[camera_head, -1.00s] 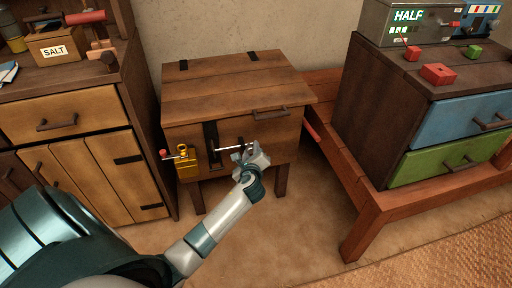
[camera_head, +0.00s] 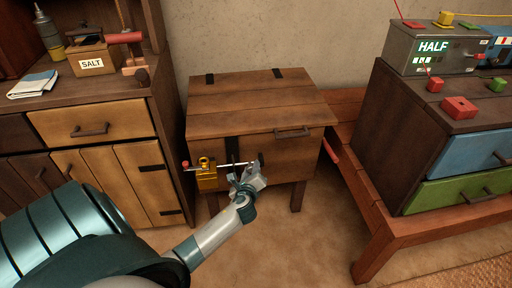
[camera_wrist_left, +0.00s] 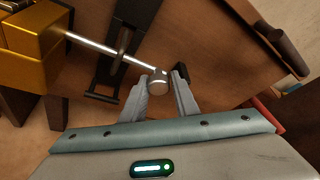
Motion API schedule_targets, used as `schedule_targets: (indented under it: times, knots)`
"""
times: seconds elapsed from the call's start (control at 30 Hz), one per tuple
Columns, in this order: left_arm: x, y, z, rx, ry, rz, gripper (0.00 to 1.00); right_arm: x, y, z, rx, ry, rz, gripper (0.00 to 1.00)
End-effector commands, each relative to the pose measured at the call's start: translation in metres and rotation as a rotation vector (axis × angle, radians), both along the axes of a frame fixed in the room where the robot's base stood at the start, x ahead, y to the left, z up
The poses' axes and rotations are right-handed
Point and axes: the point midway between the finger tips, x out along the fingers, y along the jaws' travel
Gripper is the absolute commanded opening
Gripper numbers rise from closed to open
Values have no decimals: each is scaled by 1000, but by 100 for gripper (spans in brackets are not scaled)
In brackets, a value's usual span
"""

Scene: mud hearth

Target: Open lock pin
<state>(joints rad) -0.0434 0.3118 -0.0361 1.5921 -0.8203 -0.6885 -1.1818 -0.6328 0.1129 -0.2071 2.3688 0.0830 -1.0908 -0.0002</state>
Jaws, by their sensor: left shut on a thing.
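The lock pin is a thin metal rod (camera_wrist_left: 110,52) with a round knob (camera_wrist_left: 158,82) at its end. It sticks out sideways from the brass lock block (camera_wrist_left: 22,52) on the front of the wooden chest. In the head view the brass block (camera_head: 206,176) has a small red-tipped piece on its left. My left gripper (camera_head: 246,172) is at the chest front, right of the block. In the left wrist view its fingers (camera_wrist_left: 160,85) are shut on the knob of the pin. A dark hasp strap (camera_wrist_left: 122,45) hangs behind the rod. My right gripper is not in view.
The chest lid (camera_head: 255,98) is down, with a handle (camera_head: 292,133) on its front edge. A cabinet (camera_head: 105,120) stands left. A dark drawer unit (camera_head: 400,120) on a red-brown bench (camera_head: 375,225) stands right. The floor before the chest is clear.

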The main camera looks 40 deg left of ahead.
Motion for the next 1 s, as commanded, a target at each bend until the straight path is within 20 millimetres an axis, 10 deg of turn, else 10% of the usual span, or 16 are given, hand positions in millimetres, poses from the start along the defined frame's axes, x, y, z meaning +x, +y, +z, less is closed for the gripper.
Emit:
schedule_targets:
  times: [0.13, 0.17, 0.23, 1.0]
  knots:
    - [-5, 5, -5, 2, 13, 13, 0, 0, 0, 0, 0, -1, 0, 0]
    - [-5, 5, -5, 3, 14, 13, 30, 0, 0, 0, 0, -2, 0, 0]
    - [-5, 5, -5, 4, 13, 14, 43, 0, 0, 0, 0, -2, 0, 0]
    - [-13, -6, 2, 2, 6, 5, 43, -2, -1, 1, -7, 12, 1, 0]
